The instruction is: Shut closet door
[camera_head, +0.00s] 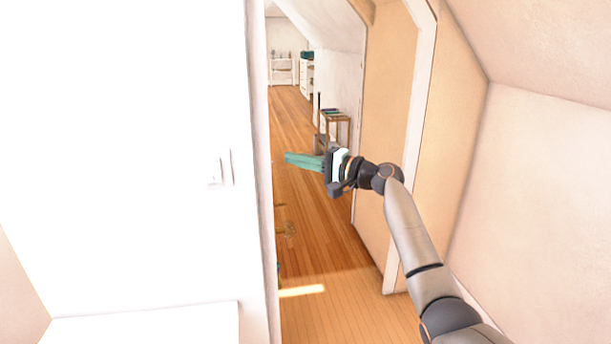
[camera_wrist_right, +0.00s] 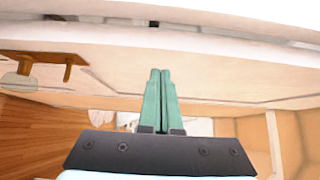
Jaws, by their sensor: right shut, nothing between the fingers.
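A large white door (camera_head: 120,140), apparently the closet door, fills the left of the head view, washed out by light. A small handle (camera_head: 226,168) shows near its right edge. My right gripper (camera_head: 287,158) reaches in from the right; its green fingers are shut and empty, pointing left just to the right of the door's edge. In the wrist view the shut fingers (camera_wrist_right: 160,72) point toward a broad pale panel (camera_wrist_right: 210,70), seemingly the door, with a brown handle (camera_wrist_right: 45,62) at left. I cannot tell whether the fingertips touch it. My left gripper is not in view.
A wooden floor (camera_head: 320,225) runs down the passage behind the gripper. A small wooden table (camera_head: 336,117) and a white shelf (camera_head: 283,70) stand farther back. A white-framed opening (camera_head: 412,130) and sloped wall (camera_head: 535,170) bound the right side, close to my right arm.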

